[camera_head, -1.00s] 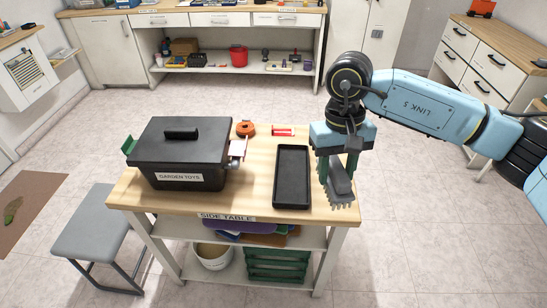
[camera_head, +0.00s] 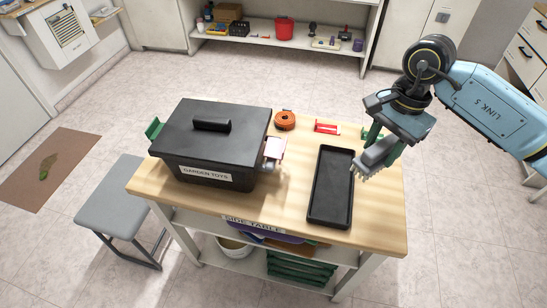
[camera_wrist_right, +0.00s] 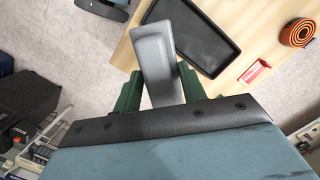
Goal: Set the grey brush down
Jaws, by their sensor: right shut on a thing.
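My right gripper (camera_head: 376,144) is shut on the grey brush (camera_head: 374,158) and holds it over the right part of the side table, just right of the black tray. In the right wrist view the brush (camera_wrist_right: 156,58) sits between the green fingers, its grey back facing the camera. In the head view the brush is tilted, with its bristles toward the lower left. I cannot tell how high it is above the table. The black tray (camera_head: 331,190) lies empty on the wooden side table (camera_head: 378,225). My left gripper is not in view.
A black box labelled garden toys (camera_head: 212,135) fills the table's left side. An orange coil (camera_head: 285,120) and a red-and-white item (camera_head: 327,126) lie at the back edge. A grey stool (camera_head: 118,195) stands left. The table's front right is clear.

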